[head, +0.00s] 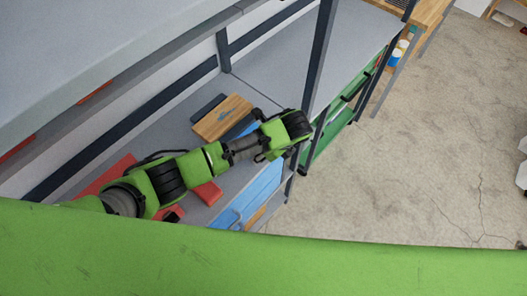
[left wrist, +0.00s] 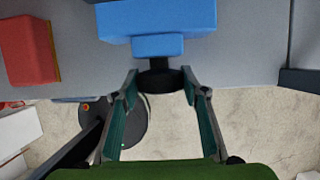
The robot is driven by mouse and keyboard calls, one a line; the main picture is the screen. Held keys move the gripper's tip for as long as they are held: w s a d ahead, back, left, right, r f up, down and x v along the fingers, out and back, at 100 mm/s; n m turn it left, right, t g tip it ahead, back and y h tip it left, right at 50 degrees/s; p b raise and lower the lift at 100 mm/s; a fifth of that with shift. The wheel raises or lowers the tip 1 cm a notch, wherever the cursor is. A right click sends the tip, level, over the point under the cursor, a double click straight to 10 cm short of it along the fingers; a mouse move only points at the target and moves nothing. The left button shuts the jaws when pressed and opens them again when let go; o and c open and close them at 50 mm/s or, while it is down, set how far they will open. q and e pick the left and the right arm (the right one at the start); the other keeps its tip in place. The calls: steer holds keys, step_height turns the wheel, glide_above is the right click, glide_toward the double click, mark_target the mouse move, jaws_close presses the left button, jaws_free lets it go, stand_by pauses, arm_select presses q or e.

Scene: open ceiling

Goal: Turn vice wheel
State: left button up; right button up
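The vice shows in the left wrist view as a blue block (left wrist: 157,20) on a grey surface. Its dark round wheel (left wrist: 159,79) sticks out toward my left gripper. My left gripper (left wrist: 160,88) is open, with one fingertip on each side of the wheel. The fingertips look very close to its rim; I cannot tell whether they touch. In the head view my left arm reaches from the left across the workbench, and its wrist hides the fingers and the wheel. A small blue part beside the arm (head: 249,128) may be the vice. My right gripper is not in view.
A red box (left wrist: 27,50) lies left of the vice. A wooden board (head: 221,118) lies on the grey bench (head: 165,128) behind my arm. Dark posts (head: 318,60) and an upper shelf (head: 90,40) frame the bench. Concrete floor (head: 410,150) is open on the right.

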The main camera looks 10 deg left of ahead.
arm_select(q)
steer(key=shift+w+g, duration=0.1)
steer(key=shift+g, duration=0.4)
steer(key=shift+d+f+g+y+b, duration=0.15)
steer(key=shift+g+y+b, duration=0.3)
steer(key=shift+b, duration=0.3)
steer(key=shift+m+g+y, duration=0.25)
steer(key=shift+m, duration=0.05)
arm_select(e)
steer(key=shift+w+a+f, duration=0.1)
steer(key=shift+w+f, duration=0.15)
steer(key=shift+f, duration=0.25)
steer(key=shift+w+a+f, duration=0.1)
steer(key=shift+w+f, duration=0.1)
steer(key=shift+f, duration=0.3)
arm_select(q)
steer(key=o, duration=1.1)
